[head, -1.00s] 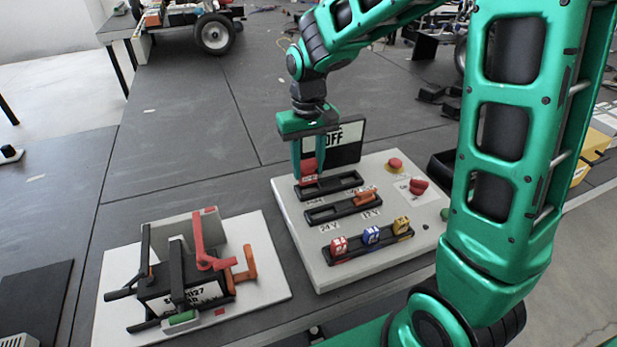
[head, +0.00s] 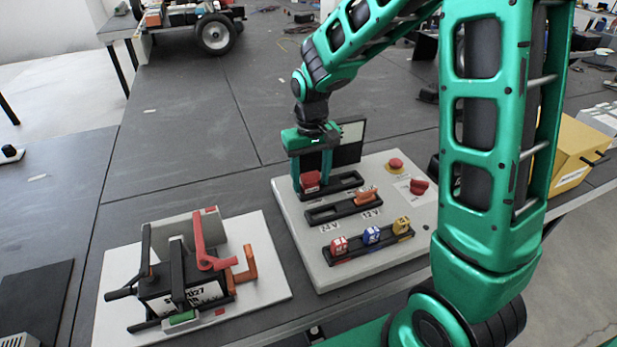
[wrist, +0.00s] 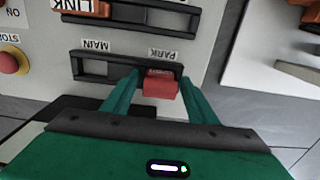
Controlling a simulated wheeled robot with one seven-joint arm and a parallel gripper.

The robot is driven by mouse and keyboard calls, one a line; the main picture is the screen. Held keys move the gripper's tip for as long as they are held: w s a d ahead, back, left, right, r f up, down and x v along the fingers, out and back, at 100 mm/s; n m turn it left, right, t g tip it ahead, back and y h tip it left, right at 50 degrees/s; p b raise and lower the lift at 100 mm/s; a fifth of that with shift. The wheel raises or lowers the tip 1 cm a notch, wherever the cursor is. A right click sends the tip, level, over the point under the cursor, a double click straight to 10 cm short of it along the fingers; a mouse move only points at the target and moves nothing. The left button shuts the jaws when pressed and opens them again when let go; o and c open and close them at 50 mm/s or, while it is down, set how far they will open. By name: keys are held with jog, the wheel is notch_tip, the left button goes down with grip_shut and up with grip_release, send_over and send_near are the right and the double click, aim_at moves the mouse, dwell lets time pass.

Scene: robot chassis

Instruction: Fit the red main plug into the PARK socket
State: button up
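The red main plug (head: 310,180) stands at the left end of the rear black socket strip (head: 345,181). In the wrist view the plug (wrist: 160,86) is at the PARK end, beside the PARK label (wrist: 165,53); the MAIN end (wrist: 95,67) is empty. The plug looks upright in the PARK socket, but its lower part is hidden, so I cannot tell how deep it sits. My gripper (wrist: 160,78) is around the plug, with a finger on each side and a narrow gap to it. In the head view my gripper (head: 311,175) points down over it.
A second strip (head: 330,213) holds an orange link plug (head: 367,195). In front are red, blue and yellow plugs (head: 371,236). A dark sign (head: 351,142) stands behind my gripper. A red stop button (head: 395,163) is to the right. A lever unit (head: 190,270) is left.

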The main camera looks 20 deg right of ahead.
aim_at(311, 174)
jog(key=shift+r, duration=0.15)
notch_tip(311, 174, up, 12)
dwell(0.7)
jog(key=s+d+m, duration=0.3)
jog(key=s+d, duration=0.9)
jog(key=s+d+f+m, duration=0.1)
jog(key=s+d, duration=0.1)
jog(key=s, duration=0.6)
jog(key=s+d+f+m, duration=0.1)
jog(key=s+d+m, duration=0.1)
jog(key=s, duration=0.6)
jog(key=shift+d+f, duration=0.35)
jog(key=shift+d, duration=0.2)
jog(key=shift+w+f, duration=0.25)
jog(key=shift+w, duration=0.35)
